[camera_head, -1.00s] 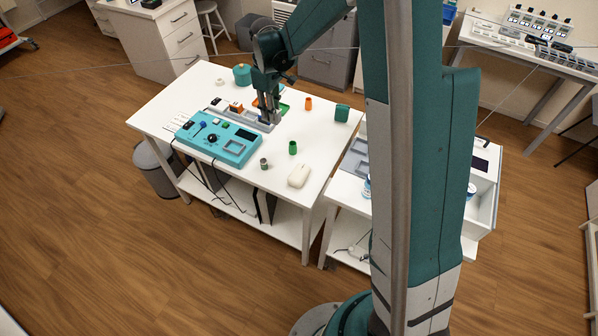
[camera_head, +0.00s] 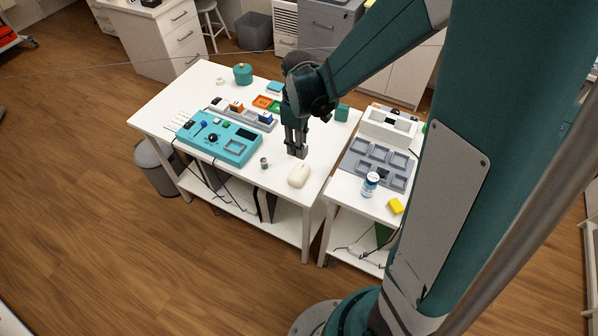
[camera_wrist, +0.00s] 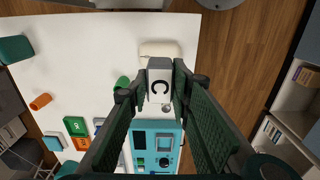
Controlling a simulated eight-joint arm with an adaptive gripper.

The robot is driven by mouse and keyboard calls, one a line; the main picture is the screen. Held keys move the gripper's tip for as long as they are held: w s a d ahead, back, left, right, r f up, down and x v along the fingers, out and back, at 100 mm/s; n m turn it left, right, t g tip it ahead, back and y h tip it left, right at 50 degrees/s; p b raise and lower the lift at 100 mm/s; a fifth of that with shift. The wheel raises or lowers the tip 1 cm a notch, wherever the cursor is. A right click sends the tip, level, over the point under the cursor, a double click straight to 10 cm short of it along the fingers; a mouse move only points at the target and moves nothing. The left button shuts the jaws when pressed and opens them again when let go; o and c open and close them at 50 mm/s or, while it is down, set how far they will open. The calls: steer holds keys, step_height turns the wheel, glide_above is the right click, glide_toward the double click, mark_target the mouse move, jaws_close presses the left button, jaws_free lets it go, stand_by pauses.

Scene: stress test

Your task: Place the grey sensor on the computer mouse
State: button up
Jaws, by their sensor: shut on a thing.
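My gripper (camera_head: 297,150) is shut on the grey sensor, a small grey block (camera_wrist: 160,65) with a black letter C on its pale face in the wrist view. In the head view the block is hard to tell from the fingertips. The computer mouse (camera_head: 299,174) is cream white and lies on the white table near its front right edge. My gripper is above and just behind it in the head view. In the wrist view the mouse (camera_wrist: 160,48) shows partly behind the block, which hides its lower part.
A teal control panel (camera_head: 218,137) lies left of the mouse, with a small grey-green cylinder (camera_head: 264,163) between them. A green box (camera_head: 342,113) stands at the table's right edge. A second table holds a grey tray (camera_head: 378,163) and a bottle (camera_head: 370,184).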

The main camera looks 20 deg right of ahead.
stand_by(0.3)
glide_above(299, 172)
steer(key=shift+f+b, duration=0.3)
steer(key=shift+f, duration=2.65)
steer(key=shift+f, duration=2.05)
steer(key=shift+f+b, duration=0.2)
steer(key=shift+b, duration=0.25)
steer(key=o, duration=0.9)
steer(key=shift+r+p, duration=0.25)
steer(key=shift+p, duration=0.05)
steer(key=shift+r+p, duration=0.55)
steer(key=shift+r, duration=5.4)
